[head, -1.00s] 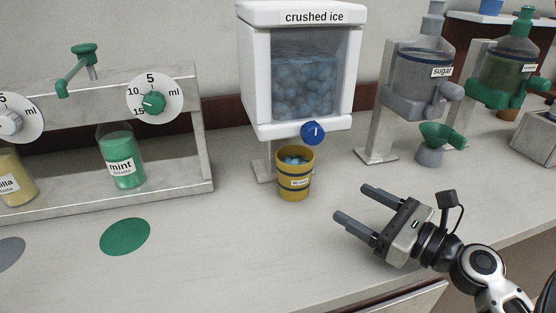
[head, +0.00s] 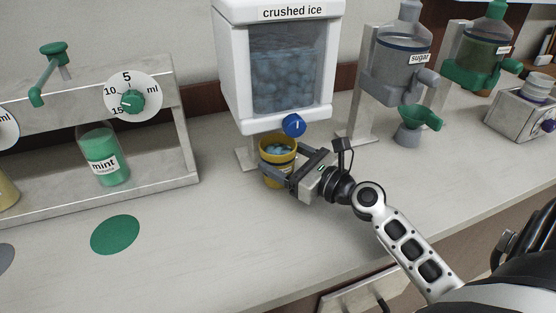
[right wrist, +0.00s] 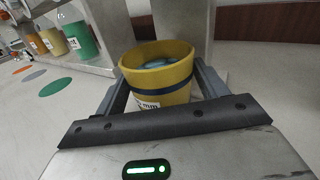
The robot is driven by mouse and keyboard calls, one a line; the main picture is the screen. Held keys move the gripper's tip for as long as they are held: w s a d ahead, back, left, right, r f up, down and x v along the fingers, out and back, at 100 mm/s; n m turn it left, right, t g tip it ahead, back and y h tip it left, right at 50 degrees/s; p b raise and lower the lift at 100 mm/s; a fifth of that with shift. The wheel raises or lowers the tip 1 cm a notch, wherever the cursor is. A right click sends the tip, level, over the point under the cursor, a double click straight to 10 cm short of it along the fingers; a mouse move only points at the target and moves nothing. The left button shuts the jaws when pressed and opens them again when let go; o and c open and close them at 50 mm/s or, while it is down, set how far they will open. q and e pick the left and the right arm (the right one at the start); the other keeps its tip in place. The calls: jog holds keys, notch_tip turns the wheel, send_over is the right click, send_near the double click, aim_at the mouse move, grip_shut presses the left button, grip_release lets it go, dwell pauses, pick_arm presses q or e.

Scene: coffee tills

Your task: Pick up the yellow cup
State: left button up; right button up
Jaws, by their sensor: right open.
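The yellow cup (head: 270,172) stands upright on the counter under the crushed ice dispenser, with blue-grey ice inside and dark blue bands. It also shows in the right wrist view (right wrist: 162,78), with a white label on its side. My right gripper (head: 284,166) is open, with one finger on each side of the cup. In the right wrist view the fingers (right wrist: 162,92) flank the cup; whether they touch it I cannot tell. The gripper hides part of the cup's right side in the head view. My left gripper is not in view.
The crushed ice dispenser (head: 226,85) with its blue knob (head: 294,125) hangs just above the cup. The mint dispenser stand (head: 150,187) is at left. A sugar dispenser (head: 399,65) and a green funnel (head: 420,118) stand at right. The front counter is clear around a green disc (head: 115,235).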

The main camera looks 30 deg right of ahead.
jog(key=shift+x, duration=1.45)
jog(key=shift+r, duration=0.1)
jog(key=c, duration=1)
jog(key=shift+o, duration=0.2)
